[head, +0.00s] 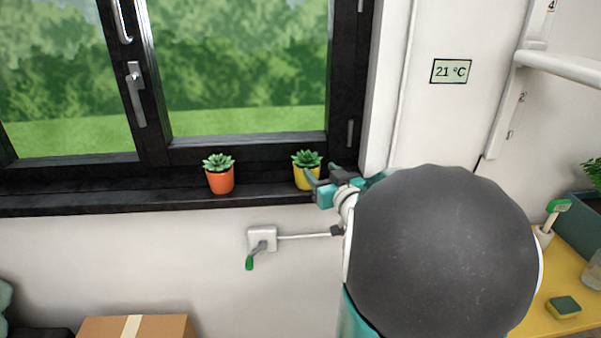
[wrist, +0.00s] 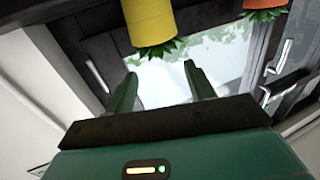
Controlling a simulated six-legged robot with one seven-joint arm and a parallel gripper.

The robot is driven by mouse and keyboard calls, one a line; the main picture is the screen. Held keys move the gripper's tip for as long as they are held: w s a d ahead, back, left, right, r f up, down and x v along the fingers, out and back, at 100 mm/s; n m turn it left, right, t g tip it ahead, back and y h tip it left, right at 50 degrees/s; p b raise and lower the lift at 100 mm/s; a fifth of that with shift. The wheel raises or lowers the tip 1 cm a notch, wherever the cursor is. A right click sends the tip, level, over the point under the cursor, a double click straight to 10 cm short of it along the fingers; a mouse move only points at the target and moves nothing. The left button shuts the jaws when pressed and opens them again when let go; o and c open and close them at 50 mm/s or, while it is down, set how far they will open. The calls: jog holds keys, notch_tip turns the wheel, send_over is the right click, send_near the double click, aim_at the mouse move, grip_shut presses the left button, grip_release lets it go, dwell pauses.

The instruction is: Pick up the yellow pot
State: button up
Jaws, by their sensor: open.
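The yellow pot (head: 306,178) holds a green succulent and stands upright on the dark windowsill in the head view. My gripper (head: 317,182) is at its right side in that view, and its fingers overlap the pot's edge. In the wrist view the yellow pot (wrist: 148,20) appears upside down at the top, beyond the fingertips and above the gap between them. My gripper (wrist: 163,88) is open there, with nothing between the two green fingers. I cannot tell whether a finger touches the pot.
An orange pot (head: 219,180) with a succulent stands left of the yellow one on the windowsill (head: 100,200). The window frame (head: 240,153) rises behind. A wall box with a green-tipped crank (head: 262,240) is below the sill. A cardboard box (head: 165,328) is lower left.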

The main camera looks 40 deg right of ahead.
aim_at(310, 159)
jog(key=x, duration=0.4)
jog(key=shift+w, duration=0.35)
jog(key=shift+d+x, duration=0.15)
jog(key=shift+x, duration=1.15)
jog(key=shift+d+x, duration=0.15)
jog(key=shift+x, duration=1.1)
jog(key=shift+f, duration=0.15)
jog(key=shift+c, duration=0.4)
grip_shut()
